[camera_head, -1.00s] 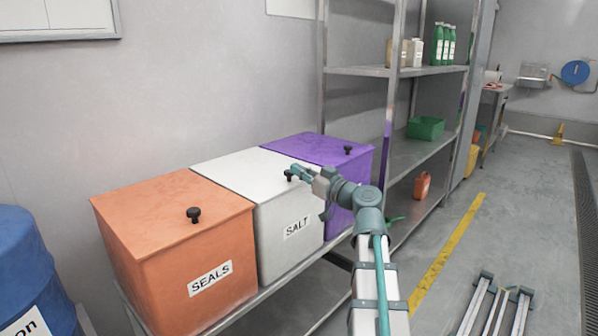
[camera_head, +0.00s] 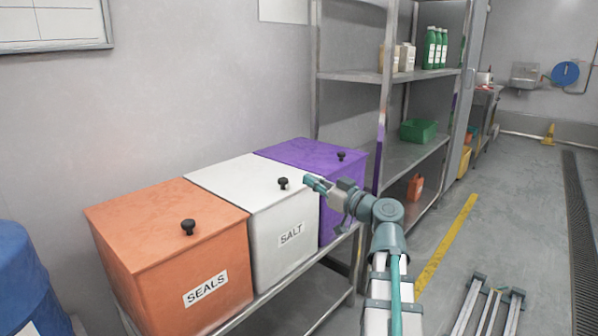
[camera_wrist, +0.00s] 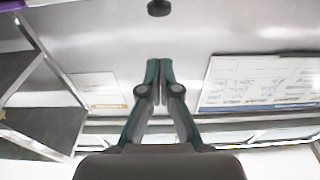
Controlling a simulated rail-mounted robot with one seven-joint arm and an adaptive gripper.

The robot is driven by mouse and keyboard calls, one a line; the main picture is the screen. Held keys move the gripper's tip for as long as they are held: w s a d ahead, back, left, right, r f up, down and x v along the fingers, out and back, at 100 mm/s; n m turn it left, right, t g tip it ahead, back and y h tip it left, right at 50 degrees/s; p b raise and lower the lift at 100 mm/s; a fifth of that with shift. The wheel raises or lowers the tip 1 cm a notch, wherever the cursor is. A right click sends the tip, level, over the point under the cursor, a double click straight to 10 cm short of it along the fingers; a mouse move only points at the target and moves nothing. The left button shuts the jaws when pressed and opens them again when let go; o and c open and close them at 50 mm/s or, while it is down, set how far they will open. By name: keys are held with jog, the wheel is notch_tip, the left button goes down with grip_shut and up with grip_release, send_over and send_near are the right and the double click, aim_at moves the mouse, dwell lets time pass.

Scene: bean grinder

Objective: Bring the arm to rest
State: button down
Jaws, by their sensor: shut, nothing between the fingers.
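My gripper (camera_head: 308,180) is shut and empty, beside the right edge of the white SALT bin (camera_head: 275,238), near its black knob (camera_head: 283,183). I cannot tell whether it touches the bin. In the wrist view the two fingertips of my gripper (camera_wrist: 159,62) are together, with a black knob (camera_wrist: 159,7) at the top edge. An orange SEALS bin (camera_head: 175,270) stands to the left and a purple bin (camera_head: 325,157) to the right, partly behind my arm. All lids look closed.
The bins stand on a metal rack (camera_head: 330,290). A tall shelf (camera_head: 400,155) with a green crate (camera_head: 418,131) and bottles (camera_head: 436,47) stands behind on the right. A blue drum (camera_head: 25,285) is at lower left.

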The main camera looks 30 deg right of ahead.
jog(key=shift+f+v, duration=0.15)
jog(key=shift+v, duration=0.55)
jog(key=shift+f+v, duration=0.15)
jog(key=shift+v, duration=0.6)
jog(key=s+a+f+m+g, duration=0.25)
jog(key=a+f+g, duration=0.2)
jog(key=f, duration=0.85)
jog(key=s+a+f+m+g, duration=0.2)
jog(key=s+a+f+g, duration=0.3)
jog(key=f, duration=0.7)
jog(key=s+a+f+m+g, duration=0.2)
jog(key=f+g, duration=0.5)
jog(key=f, duration=0.6)
jog(key=s+a+f+n+g+h, duration=0.1)
jog(key=s+a+f+g+h, duration=0.1)
jog(key=s+a+f+g, duration=0.45)
jog(key=s+a+f+n+g+h, duration=0.1)
jog(key=s+a+f+g+h, duration=0.2)
jog(key=s+f, duration=0.7)
jog(key=s+a+f+n+g+h, duration=0.15)
jog(key=s+a+f+g, duration=0.3)
jog(key=s, duration=0.65)
notch_tip(320, 180, up, 16)
jog(key=s+t+p, duration=0.1)
jog(key=t+p, duration=0.4)
jog(key=p, duration=2.7)
jog(key=shift+r+m+p, duration=0.15)
jog(key=shift+m+p, duration=0.25)
